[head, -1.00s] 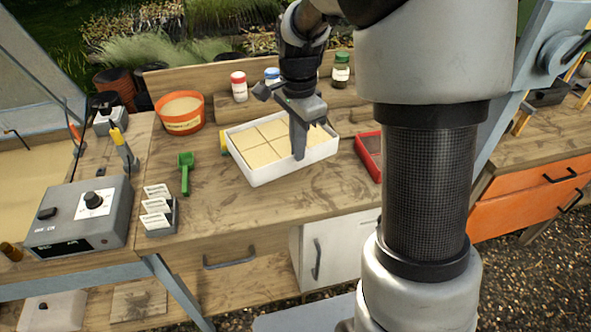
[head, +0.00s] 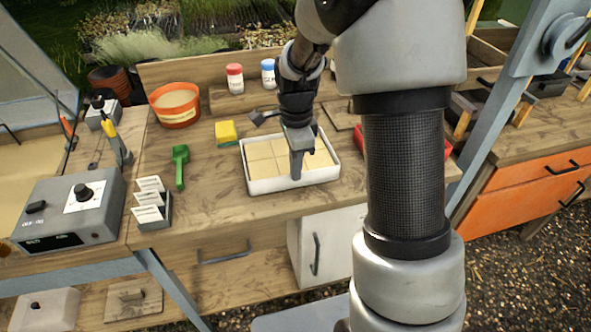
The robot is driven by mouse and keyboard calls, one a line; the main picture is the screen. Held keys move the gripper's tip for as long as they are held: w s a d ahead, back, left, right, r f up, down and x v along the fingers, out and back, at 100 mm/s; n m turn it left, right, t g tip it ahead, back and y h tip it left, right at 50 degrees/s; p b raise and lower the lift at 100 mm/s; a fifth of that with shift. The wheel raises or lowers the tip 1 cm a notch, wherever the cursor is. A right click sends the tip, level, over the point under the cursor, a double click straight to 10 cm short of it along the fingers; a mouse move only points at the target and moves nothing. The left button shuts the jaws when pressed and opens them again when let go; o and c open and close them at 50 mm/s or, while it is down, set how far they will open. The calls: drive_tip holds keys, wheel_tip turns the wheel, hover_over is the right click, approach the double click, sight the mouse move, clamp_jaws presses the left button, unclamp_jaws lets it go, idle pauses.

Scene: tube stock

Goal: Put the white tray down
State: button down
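The white tray (head: 262,186) is a shallow, level box with tan square sections inside. It is near the front middle of the wooden bench in the head view. My gripper (head: 296,172) points down into the tray, with its fingers around the middle, close to the near wall. It looks shut on the tray, though only one finger shows clearly and the exact contact is hidden. The tray is at or very close to the bench top; I cannot tell whether its underside touches.
A yellow sponge (head: 226,132) and a green scoop (head: 180,166) lie left of the tray. An orange pot (head: 175,105) stands behind them. A red tray (head: 447,149) is to the right, partly hidden by my arm. A card holder (head: 152,205) and grey control box (head: 68,211) are farther left.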

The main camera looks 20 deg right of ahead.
drive_tip(key=shift+f, duration=0.25)
drive_tip(key=c, duration=2.5)
unclamp_jaws()
drive_tip(key=shift+f, duration=0.1)
drive_tip(key=o, duration=0.5)
